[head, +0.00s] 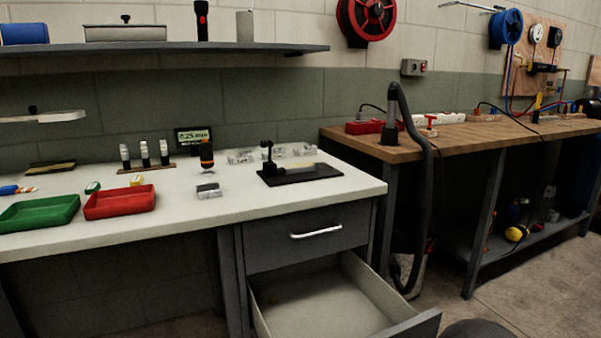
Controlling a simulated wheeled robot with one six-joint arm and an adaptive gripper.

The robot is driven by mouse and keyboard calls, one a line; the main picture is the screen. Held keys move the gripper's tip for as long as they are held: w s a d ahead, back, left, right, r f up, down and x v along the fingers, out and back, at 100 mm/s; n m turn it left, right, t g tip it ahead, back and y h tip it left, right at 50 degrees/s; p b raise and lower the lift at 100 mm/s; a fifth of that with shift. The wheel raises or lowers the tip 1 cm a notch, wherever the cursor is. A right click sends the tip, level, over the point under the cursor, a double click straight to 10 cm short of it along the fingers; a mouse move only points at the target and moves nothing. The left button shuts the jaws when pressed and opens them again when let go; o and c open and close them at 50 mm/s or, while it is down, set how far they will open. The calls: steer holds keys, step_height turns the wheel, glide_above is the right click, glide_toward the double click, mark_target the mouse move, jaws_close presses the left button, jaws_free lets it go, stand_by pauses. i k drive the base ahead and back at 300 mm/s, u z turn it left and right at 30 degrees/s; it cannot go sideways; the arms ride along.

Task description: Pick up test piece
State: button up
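No part is clearly marked as the test piece, so I cannot tell which object it is. A small pale piece (297,165) lies on the black base of a measuring stand (300,176) on the white bench. A small grey metallic block (208,191) sits nearer the bench's front edge. A green-and-white small block (92,187) and a yellow one (137,181) lie behind the trays. My gripper is not in view.
A green tray (40,226) and red tray (120,212) stand on the white bench (190,228) at left. The lower drawer (325,310) is pulled out and looks empty. A wooden bench (460,142) with a black hose (425,200) stands right. A shelf (150,48) overhangs.

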mark_target(303, 167)
steer(key=z, duration=1.35)
steer(key=i, duration=2.35)
steer(key=u, duration=2.7)
